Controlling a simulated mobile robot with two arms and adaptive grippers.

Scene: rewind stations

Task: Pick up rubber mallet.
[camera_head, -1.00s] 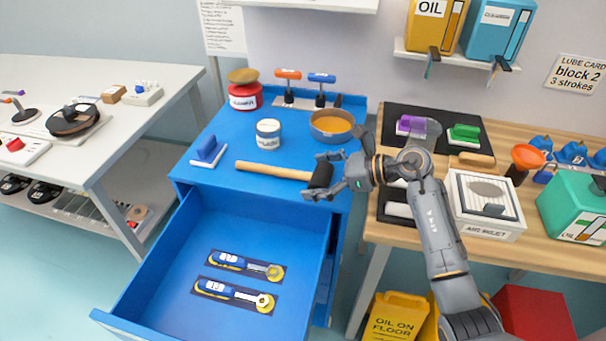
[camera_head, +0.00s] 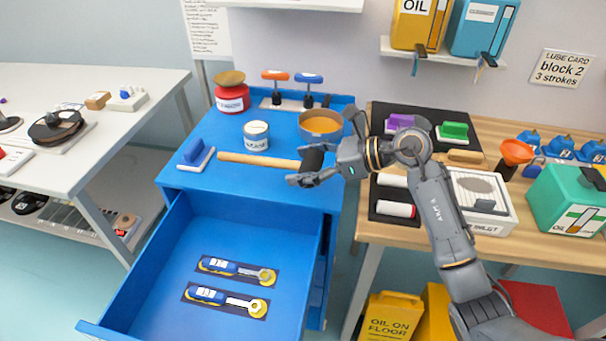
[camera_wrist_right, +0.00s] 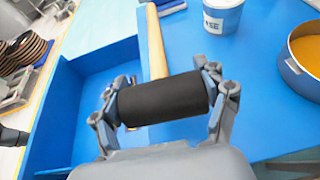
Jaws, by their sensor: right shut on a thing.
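The rubber mallet has a black cylindrical head (camera_head: 311,160) and a pale wooden handle (camera_head: 258,159) that points left over the blue cabinet top (camera_head: 222,180). My right gripper (camera_head: 312,164) is shut on the mallet head. In the right wrist view, the fingers press on both ends of the black head (camera_wrist_right: 163,99), and the handle (camera_wrist_right: 156,42) runs away from it. The mallet looks about level, close above the cabinet top; I cannot tell the exact gap.
A white tin (camera_head: 256,135), a pan of orange stuff (camera_head: 321,125), a red pot (camera_head: 232,98) and a blue block (camera_head: 194,151) stand on the cabinet. The drawer (camera_head: 170,232) below is open, with two wrenches (camera_head: 236,271) inside. A wooden bench (camera_head: 540,236) is at right.

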